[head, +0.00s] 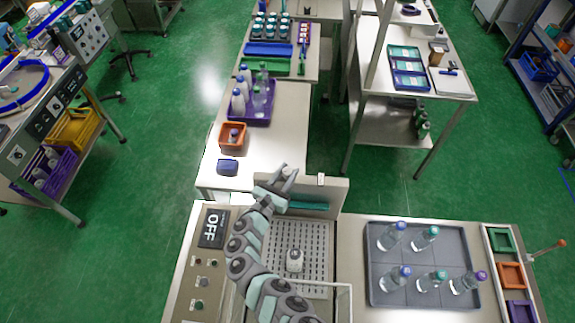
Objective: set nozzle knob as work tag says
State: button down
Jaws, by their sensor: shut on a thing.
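My gripper (287,173) is at the top edge of the upright pale panel (335,190) behind the perforated tray, on the applicator. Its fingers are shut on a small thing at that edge. I take it for the nozzle knob; the fingers mostly hide it, and its setting cannot be read. A small pale piece (320,179) stands on the panel to the right of my gripper. A black sign (213,228) on the applicator's left side reads OFF. I cannot make out a readable work tag.
A white-capped item (294,260) stands on the perforated tray (316,265). A grey tray (420,295) with several bottles lies to the right. Buttons (200,281) are at the left. Behind is a table with a blue box (228,167) and an orange bin (232,146).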

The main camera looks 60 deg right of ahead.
aim_at(287, 171)
jog(key=shift+r+n+t+p, duration=0.15)
jog(key=shift+n+t+p, duration=0.4)
jog(key=shift+t, duration=0.45)
jog(key=shift+n+t, duration=0.25)
jog(key=shift+t, duration=0.05)
jog(key=c, duration=1.1)
grip_release()
jog(key=shift+o, duration=0.2)
notch_tip(287, 171, up, 20)
